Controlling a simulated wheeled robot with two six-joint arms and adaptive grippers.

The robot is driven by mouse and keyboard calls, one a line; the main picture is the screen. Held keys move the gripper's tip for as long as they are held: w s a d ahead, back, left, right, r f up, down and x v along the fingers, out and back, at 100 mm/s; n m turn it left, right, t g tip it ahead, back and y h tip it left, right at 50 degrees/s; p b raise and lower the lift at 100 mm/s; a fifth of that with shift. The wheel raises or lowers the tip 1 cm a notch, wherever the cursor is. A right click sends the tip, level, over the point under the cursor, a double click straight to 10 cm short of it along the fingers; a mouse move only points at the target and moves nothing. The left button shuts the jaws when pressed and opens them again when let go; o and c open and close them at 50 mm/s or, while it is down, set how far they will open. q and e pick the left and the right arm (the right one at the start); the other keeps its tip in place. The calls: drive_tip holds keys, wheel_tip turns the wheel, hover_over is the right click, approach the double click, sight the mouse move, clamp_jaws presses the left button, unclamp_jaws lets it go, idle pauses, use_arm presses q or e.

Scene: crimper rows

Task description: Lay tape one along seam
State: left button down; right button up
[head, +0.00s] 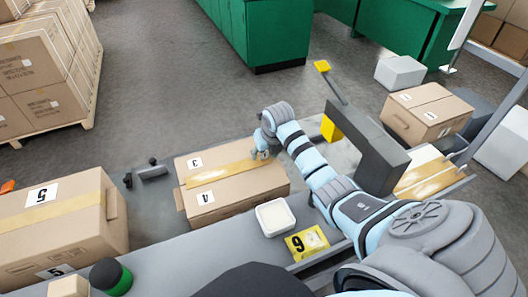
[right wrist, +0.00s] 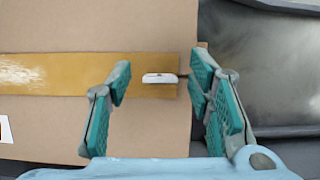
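A cardboard box (head: 240,198) with labels 3 and 4 stands on the grey table. A golden-brown tape strip (head: 217,172) runs across its top along the middle; the seam itself is hidden under it. In the right wrist view the strip (right wrist: 60,75) comes in from the left and ends between my right gripper's fingers. A small white piece (right wrist: 160,78) lies on that end. My right gripper (head: 263,152) is over the right end of the box top, its fingers (right wrist: 155,85) spread apart. My left gripper is not in view.
A white dish (head: 275,217) and a yellow piece with a number (head: 308,242) sit close to the box. A larger taped box (head: 62,225) labelled 5 is at the left. A grey post-like machine (head: 365,145) stands right of my arm.

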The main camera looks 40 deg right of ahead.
drive_tip(key=v, duration=1.2)
